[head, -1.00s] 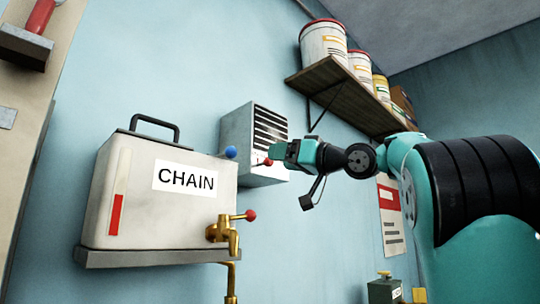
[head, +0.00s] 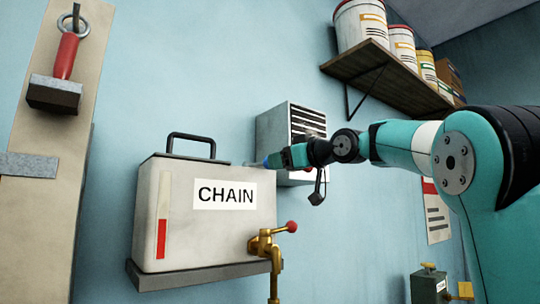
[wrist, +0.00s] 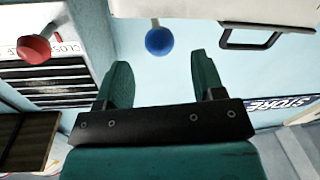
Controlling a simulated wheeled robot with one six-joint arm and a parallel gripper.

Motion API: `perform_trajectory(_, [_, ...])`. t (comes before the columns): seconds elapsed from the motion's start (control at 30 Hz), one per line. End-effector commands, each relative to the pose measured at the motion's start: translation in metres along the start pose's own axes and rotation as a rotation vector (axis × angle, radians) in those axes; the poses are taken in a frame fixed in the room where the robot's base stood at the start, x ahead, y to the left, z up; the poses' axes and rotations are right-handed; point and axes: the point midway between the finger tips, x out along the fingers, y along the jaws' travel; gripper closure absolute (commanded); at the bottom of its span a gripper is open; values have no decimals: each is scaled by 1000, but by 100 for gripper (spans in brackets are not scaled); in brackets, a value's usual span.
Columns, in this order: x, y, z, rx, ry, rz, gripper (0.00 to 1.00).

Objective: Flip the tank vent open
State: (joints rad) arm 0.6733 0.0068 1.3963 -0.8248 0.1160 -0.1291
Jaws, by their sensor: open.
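The tank (head: 205,222) is a pale metal box labelled CHAIN, with a dark carry handle (head: 192,137) on top. Its vent shows as a blue ball knob (wrist: 159,41) on a thin stem in the wrist view, with the tank's top edge (wrist: 180,7) beside it. My gripper (wrist: 161,72) is open and empty. The knob lies just beyond the fingertips, roughly centred between them, and I see no contact.
A louvred wall heater (head: 290,122) is behind my gripper; its red knob (wrist: 33,48) shows in the wrist view. A brass tap (head: 265,243) with a red-tipped lever projects from the tank's lower right. A shelf (head: 385,75) of buckets is above right. Bare wall lies above the tank.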

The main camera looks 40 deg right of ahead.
Motion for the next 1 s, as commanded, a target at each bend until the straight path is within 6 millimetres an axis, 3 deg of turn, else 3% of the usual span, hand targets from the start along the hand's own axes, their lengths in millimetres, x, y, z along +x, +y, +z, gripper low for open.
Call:
perform_trajectory(0.1, [25,0,-4,2,0,-5,38])
perform_trajectory(0.3, [49,0,-2,1,0,-2,38])
perform_trajectory(0.7, [56,0,0,-1,1,1,38])
perform_trajectory(0.9, [56,0,0,-1,1,0,84])
perform_trajectory(1.0, [56,0,0,-1,1,0,100])
